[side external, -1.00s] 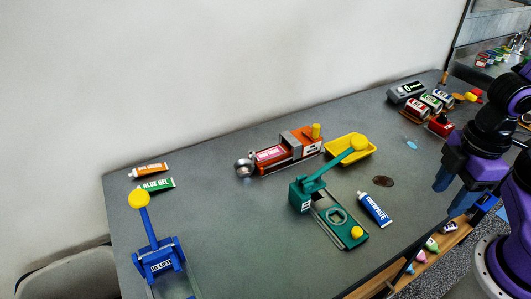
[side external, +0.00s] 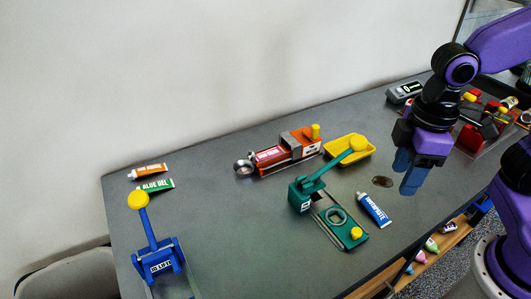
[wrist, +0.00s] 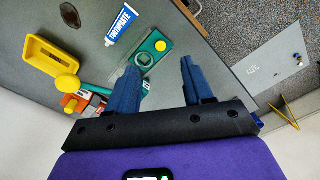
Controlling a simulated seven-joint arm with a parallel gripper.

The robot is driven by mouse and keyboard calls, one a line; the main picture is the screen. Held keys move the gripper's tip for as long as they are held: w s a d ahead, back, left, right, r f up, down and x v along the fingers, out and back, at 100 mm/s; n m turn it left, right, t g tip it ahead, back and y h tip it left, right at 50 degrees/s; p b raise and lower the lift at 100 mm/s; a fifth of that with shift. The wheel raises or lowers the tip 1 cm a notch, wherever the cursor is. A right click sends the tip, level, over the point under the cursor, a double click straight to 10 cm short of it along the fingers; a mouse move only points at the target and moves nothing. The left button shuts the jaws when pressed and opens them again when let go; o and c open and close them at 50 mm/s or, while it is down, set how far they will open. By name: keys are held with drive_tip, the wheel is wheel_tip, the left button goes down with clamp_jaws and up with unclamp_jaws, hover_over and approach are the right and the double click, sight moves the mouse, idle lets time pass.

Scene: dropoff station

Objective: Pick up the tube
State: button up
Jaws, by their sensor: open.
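The blue and white toothpaste tube (side external: 374,209) lies flat on the grey table, right of the green lever press (side external: 325,205). It also shows in the wrist view (wrist: 122,25), lying beyond my fingers near the top. My gripper (side external: 407,172) is open and empty, above the table to the upper right of the tube and apart from it. In the wrist view its two blue fingers (wrist: 160,85) are spread with nothing between them. An orange tube (side external: 149,171) and a green tube labelled "ALUE GEL" (side external: 155,185) lie at the far left of the table.
A yellow tray (side external: 349,147) and a red and orange machine (side external: 287,151) stand behind the green press. A blue lever device (side external: 160,258) stands at front left. A dark brown spot (side external: 382,181) marks the table near the tube. The table's middle left is clear.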

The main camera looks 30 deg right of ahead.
drive_tip(key=w+a+r+m, duration=0.2)
drive_tip(key=w+a, duration=0.4)
drive_tip(key=w, duration=0.3)
drive_tip(key=w+a+r+m, duration=0.1)
drive_tip(key=w+a+m, duration=0.3)
drive_tip(key=w, duration=0.6)
drive_tip(key=m, duration=0.5)
hover_over(252, 155)
wheel_tip(252, 155, down, 2)
drive_tip(key=f, duration=0.1)
wheel_tip(252, 155, down, 17)
drive_tip(key=shift+r, duration=0.2)
drive_tip(key=c, duration=0.9)
